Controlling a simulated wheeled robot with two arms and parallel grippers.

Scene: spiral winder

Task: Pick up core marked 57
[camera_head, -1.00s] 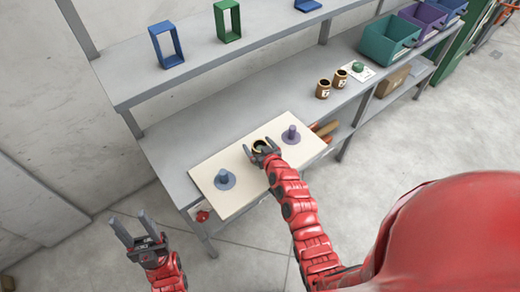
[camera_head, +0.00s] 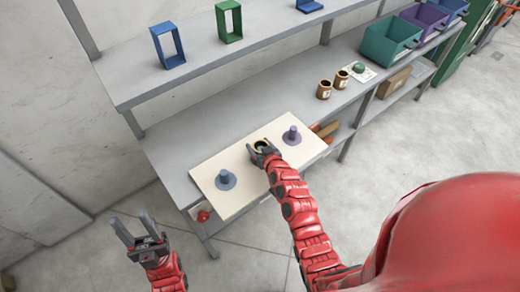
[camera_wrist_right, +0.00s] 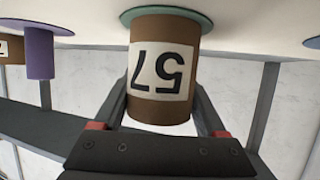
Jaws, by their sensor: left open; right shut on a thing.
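The brown core marked 57 (camera_wrist_right: 160,68) is upright at the middle of the cream board (camera_head: 219,159), on a green round base (camera_wrist_right: 203,17). The wrist picture is upside down, with the board at the top. My right gripper (camera_head: 262,152) is shut on this core, one finger on each side; its fingers also show in the right wrist view (camera_wrist_right: 162,112). In the head view the gripper partly hides the core (camera_head: 260,145). My left gripper (camera_head: 135,226) is open and empty, low at the left, away from the table.
A blue peg (camera_head: 225,178) and a purple peg (camera_head: 292,135) stand either side of the core. Two more brown cores (camera_head: 324,90) (camera_head: 341,79) stand further right, beside a green button (camera_head: 359,68). Colored bins (camera_head: 391,42) and upright frames (camera_head: 167,45) stand beyond.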

